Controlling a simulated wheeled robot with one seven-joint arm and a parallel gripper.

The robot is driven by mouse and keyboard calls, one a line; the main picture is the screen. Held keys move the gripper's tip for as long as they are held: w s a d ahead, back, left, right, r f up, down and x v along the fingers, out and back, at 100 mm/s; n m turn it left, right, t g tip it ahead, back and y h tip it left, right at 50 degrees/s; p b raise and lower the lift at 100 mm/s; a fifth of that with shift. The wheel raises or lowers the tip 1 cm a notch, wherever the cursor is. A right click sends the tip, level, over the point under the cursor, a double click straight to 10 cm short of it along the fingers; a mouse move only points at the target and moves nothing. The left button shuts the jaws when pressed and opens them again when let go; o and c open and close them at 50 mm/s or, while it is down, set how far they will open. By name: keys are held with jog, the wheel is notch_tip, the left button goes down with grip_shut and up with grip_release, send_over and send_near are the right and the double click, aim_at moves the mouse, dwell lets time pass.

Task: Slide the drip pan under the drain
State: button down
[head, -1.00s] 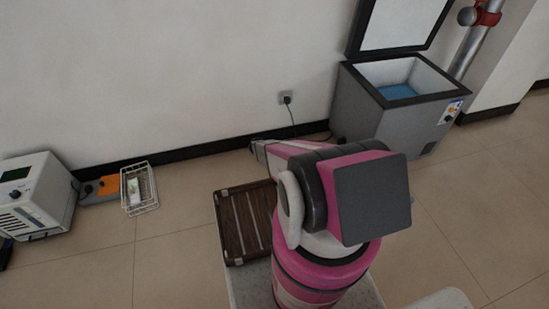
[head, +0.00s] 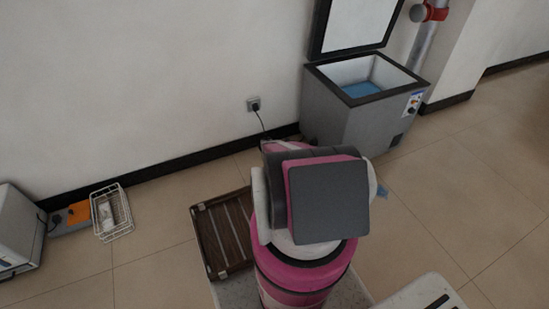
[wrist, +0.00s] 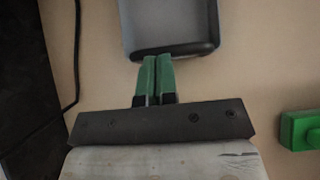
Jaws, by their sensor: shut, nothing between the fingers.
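A flat grey pan with a dark rim, apparently the drip pan (wrist: 172,22), lies on the floor at the top of the wrist view and is cut off by the frame edge. My gripper (wrist: 157,60) has green fingers, shut together and empty. Their tips are at the pan's near edge; I cannot tell whether they touch it. In the head view my arm hides the gripper and the pan. The grey chest freezer (head: 340,115) stands open against the wall. I cannot make out its drain.
A black cable (wrist: 75,60) runs along the left of the wrist view, and a green block (wrist: 301,130) is at right. A brown slatted rack (head: 224,232) and wire basket (head: 112,212) are left of my arm.

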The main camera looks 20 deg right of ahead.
jog(key=shift+d, duration=1)
jog(key=a, duration=0.4)
jog(key=shift+a, duration=0.25)
jog(key=v, duration=0.9)
jog(key=shift+r, duration=0.35)
jog(key=s+a+r+m+y, duration=0.3)
jog(key=s+a+r+m, duration=0.3)
jog(key=r, duration=0.7)
jog(key=s+a+r+m+y, duration=0.3)
jog(key=s+a+r+m, duration=0.2)
jog(key=s+a+r, duration=0.5)
jog(key=s+a+r+m+y, duration=0.3)
jog(key=s+a+r+m, duration=0.3)
jog(key=r, duration=1.1)
jog(key=s+a, duration=0.2)
jog(key=a, duration=0.2)
jog(key=shift+s+a+r+m, duration=0.2)
jog(key=shift+a+m, duration=0.1)
jog(key=shift+a, duration=0.1)
jog(key=shift+d, duration=0.1)
